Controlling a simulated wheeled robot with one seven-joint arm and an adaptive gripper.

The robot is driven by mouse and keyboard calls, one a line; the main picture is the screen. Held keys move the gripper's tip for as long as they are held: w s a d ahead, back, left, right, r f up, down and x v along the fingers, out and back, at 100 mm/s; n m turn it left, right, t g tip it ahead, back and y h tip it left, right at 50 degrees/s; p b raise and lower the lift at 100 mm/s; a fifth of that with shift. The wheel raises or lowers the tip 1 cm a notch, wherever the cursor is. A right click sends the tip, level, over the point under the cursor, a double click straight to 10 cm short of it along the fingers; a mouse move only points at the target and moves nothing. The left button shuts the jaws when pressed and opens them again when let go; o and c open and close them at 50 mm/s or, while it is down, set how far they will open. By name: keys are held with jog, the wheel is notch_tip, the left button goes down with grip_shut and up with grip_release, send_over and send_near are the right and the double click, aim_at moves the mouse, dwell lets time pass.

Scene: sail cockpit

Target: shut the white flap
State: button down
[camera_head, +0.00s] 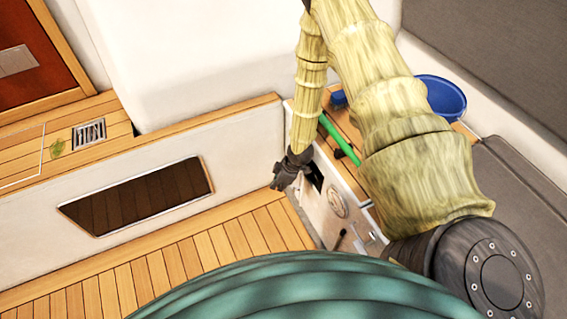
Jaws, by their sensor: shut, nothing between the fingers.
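A white panel (322,213) with a round fitting (338,203) faces the floor on the front of the wood-topped locker. It looks like the white flap, but its edges are hard to make out, and I cannot tell how far open it is. A dark opening (316,177) shows in the white front, just right of my gripper. My gripper (278,184) is shut and empty, pointing down beside the locker's left end. I cannot tell whether it touches the white front. My arm hides part of the locker.
A green object (338,139) and a blue bucket (443,98) are on the locker top, close to my arm. A grey cushion (517,190) lies to the right. A white bench wall with a dark window (140,196) stands at left. The slatted floor (200,256) is clear.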

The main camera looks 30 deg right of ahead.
jog(key=w+p+v, duration=0.1)
jog(key=v, duration=0.9)
jog(key=w+a+f+n+g+h+b, duration=0.15)
jog(key=w+a+g+h+b, duration=0.35)
jog(key=b, duration=1.3)
jog(key=s+d+f+b, duration=0.4)
jog(key=f+b, duration=0.1)
jog(key=f, duration=0.4)
jog(key=shift+s+f+t, duration=0.3)
jog(key=shift+s+t, duration=0.1)
jog(key=shift+s, duration=0.1)
